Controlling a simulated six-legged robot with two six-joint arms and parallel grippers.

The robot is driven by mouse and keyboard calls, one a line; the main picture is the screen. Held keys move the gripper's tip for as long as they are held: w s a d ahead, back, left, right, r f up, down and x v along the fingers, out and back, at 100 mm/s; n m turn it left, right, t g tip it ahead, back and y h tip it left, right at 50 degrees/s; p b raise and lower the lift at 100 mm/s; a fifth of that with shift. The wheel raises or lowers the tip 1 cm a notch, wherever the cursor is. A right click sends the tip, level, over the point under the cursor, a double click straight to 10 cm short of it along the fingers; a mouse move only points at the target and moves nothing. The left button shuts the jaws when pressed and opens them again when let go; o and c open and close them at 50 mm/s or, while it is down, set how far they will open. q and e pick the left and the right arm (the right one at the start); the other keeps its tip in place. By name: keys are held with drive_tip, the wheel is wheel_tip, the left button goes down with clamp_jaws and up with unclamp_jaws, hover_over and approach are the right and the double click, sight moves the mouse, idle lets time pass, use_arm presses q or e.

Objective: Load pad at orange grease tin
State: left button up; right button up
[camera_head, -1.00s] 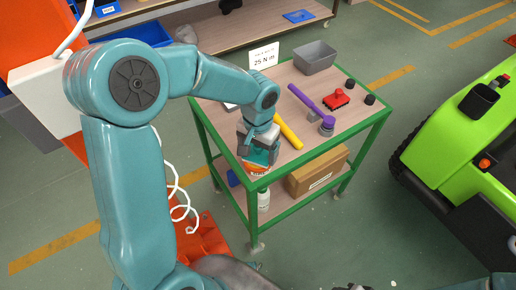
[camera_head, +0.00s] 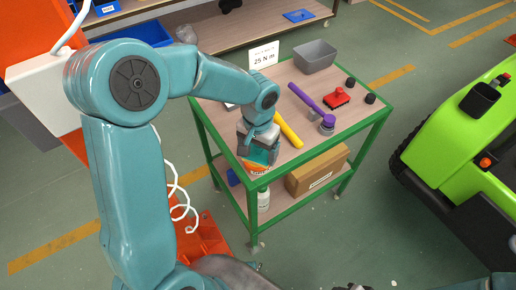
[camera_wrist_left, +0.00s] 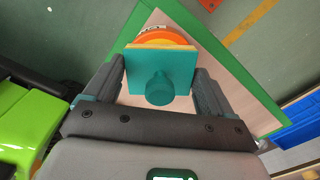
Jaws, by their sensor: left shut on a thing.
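My left gripper (camera_head: 258,150) is over the near left corner of the green-framed cart (camera_head: 357,133). In the left wrist view, its fingers (camera_wrist_left: 160,88) are shut on a teal pad (camera_wrist_left: 160,70) with a round knob. The orange grease tin (camera_head: 257,168) sits at the cart's corner, just below the pad, and its rim also shows beyond the pad in the left wrist view (camera_wrist_left: 162,37). The pad covers most of the tin. I cannot tell whether the pad touches it.
A cardboard box (camera_head: 318,172) is on the lower shelf. A green vehicle (camera_head: 460,140) stands right.

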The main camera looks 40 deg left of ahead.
use_arm(q)
drive_tip(key=shift+r+p, duration=2.6)
drive_tip(key=shift+r, duration=1)
drive_tip(key=shift+f, duration=0.1)
